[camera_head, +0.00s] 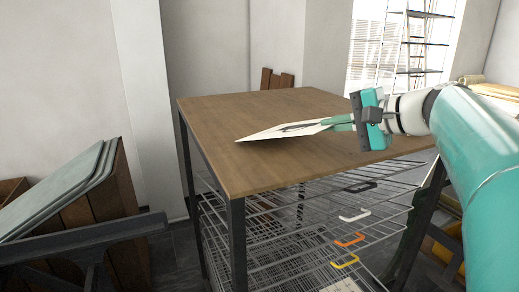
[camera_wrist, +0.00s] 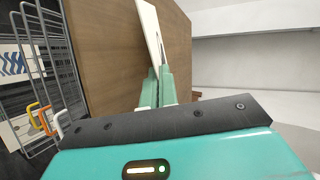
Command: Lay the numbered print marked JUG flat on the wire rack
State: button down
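A pale print sheet (camera_head: 284,132) is over the wooden table top, seen nearly edge-on, with a dark shape on its upper face. Its marking is too small to read. My gripper (camera_head: 338,123) is shut on the sheet's right edge. In the wrist view the sheet (camera_wrist: 150,28) stands out from between my two green fingers (camera_wrist: 156,82). The wire rack (camera_head: 300,215) has several wire shelves under the table top, with black, white, orange and yellow handles at its front. The rack also shows at the left of the wrist view (camera_wrist: 38,62).
The wooden table top (camera_head: 225,115) is otherwise bare. A print with blue marks (camera_wrist: 14,66) lies on a rack shelf. Grey slabs (camera_head: 60,190) lean in a wooden crate at the left. A dark metal bar (camera_head: 90,235) crosses in front of them. A shelf ladder (camera_head: 412,45) stands behind.

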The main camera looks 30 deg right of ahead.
jog(key=shift+f, duration=0.15)
jog(key=c, duration=1.8)
grip_release()
jog(key=shift+c, duration=0.2)
jog(key=v, duration=0.8)
